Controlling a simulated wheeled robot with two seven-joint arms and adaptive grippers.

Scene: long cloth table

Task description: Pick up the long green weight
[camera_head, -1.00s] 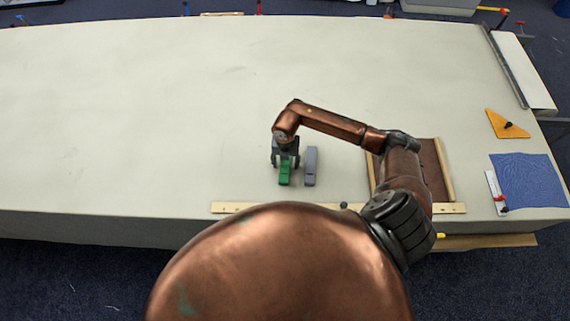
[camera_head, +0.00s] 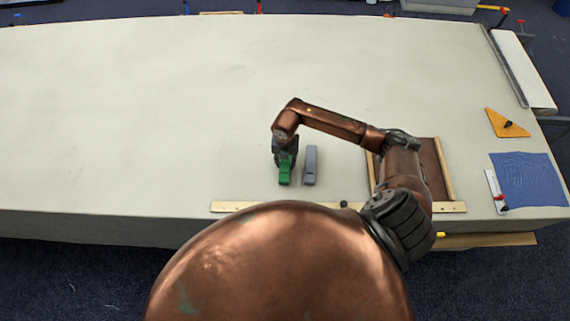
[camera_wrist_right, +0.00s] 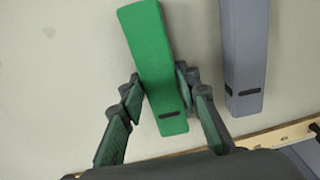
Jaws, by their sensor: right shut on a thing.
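The long green weight (camera_head: 285,173) lies on the cloth table, partly covered by my right gripper in the head view. In the right wrist view the green weight (camera_wrist_right: 153,60) is a long block with a dark slot near its lower end. My right gripper (camera_head: 285,157) is shut on it, with one finger on each long side. In the wrist view the fingers of the right gripper (camera_wrist_right: 159,88) flank the block around its middle. My left gripper is not in view.
A grey weight (camera_head: 310,166) lies close to the right of the green one and also shows in the wrist view (camera_wrist_right: 243,50). A wooden ruler strip (camera_head: 235,207) runs along the near edge. A brown tray (camera_head: 449,170) is to the right. The table (camera_head: 130,110) is clear to the left.

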